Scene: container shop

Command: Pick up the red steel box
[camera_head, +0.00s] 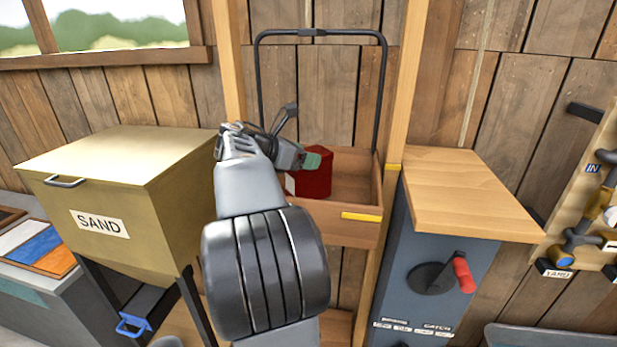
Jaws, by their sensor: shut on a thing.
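The red steel box (316,177) is at the open-topped wooden tray (345,206) in the middle of the view. My gripper (308,160) reaches it from the left, and its greenish fingertip lies against the box's upper left side. The gripper is shut on the red box. My arm hides the box's left part and the other finger. I cannot tell whether the box rests on the tray floor or hangs just above it.
A black hoop handle (382,90) rises behind the tray between wooden posts. A tan sand bin (120,190) stands left. A blue-grey cabinet (425,270) with a wooden top and red-handled crank (463,272) stands right.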

